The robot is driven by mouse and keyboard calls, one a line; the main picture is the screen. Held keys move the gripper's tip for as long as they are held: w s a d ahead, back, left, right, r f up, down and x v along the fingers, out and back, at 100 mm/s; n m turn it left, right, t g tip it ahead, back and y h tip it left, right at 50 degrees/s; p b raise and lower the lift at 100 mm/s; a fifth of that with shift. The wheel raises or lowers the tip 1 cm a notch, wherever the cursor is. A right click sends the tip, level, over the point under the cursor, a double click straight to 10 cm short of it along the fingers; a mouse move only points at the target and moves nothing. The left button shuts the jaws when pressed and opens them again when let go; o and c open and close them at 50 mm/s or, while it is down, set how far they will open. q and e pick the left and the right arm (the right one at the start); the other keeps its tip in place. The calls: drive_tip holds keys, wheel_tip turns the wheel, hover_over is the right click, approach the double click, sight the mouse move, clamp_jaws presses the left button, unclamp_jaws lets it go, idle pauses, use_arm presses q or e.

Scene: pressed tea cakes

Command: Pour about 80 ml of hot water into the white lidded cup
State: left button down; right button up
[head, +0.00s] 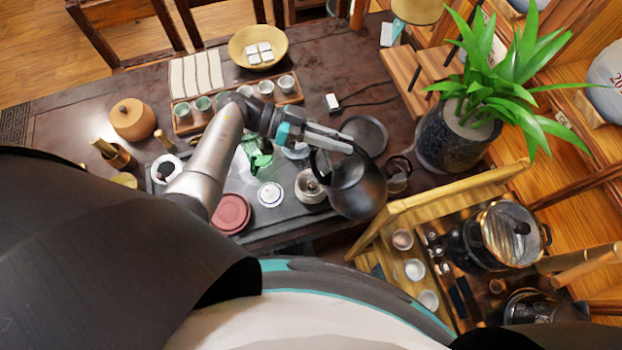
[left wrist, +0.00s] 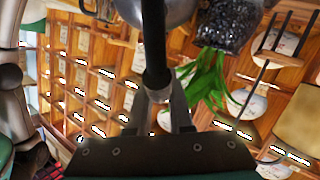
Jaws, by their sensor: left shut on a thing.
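My left gripper (head: 340,143) is shut on the handle of a black kettle (head: 357,190), which also shows in the left wrist view (left wrist: 172,10). The kettle hangs at the table's front edge, right of the tea tray; its height above the table is hard to judge. A small white lidded cup (head: 270,194) stands on the dark tea tray (head: 243,180), left of the kettle and apart from it. The cup's lid appears on. In the left wrist view the dark handle (left wrist: 154,50) runs between the fingers (left wrist: 165,115). My right gripper is not in view.
A pale-rimmed round vessel (head: 310,186) stands between cup and kettle. A dark red round box (head: 231,213) is left of the cup. A dark round plate (head: 365,135) lies behind the kettle. A potted plant (head: 457,135) and a wooden shelf stand (head: 440,197) are at right.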

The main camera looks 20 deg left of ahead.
use_arm(q)
drive_tip(key=shift+w+d+r+g+y, duration=0.15)
drive_tip(key=shift+d+r+g+y, duration=0.35)
drive_tip(key=shift+g+y, duration=0.25)
drive_tip(key=shift+w+d+r+m+g+y+p, duration=0.15)
drive_tip(key=shift+d+r+m+g+y, duration=0.2)
drive_tip(key=shift+d+g+y, duration=0.4)
drive_tip(key=shift+s+d+r+m+g+y+p, duration=0.15)
drive_tip(key=shift+d+r+g+y, duration=0.3)
drive_tip(key=shift+d+y, duration=0.5)
drive_tip(key=shift+w, duration=0.1)
drive_tip(key=w+d+r+n+y, duration=0.1)
drive_tip(key=w+d+y, duration=0.3)
drive_tip(key=y, duration=0.5)
drive_tip(key=shift+w+d+r, duration=0.2)
drive_tip(key=shift+d+r, duration=0.55)
drive_tip(key=shift+d, duration=0.4)
drive_tip(key=shift+a+t, duration=0.1)
drive_tip(key=shift+t, duration=0.15)
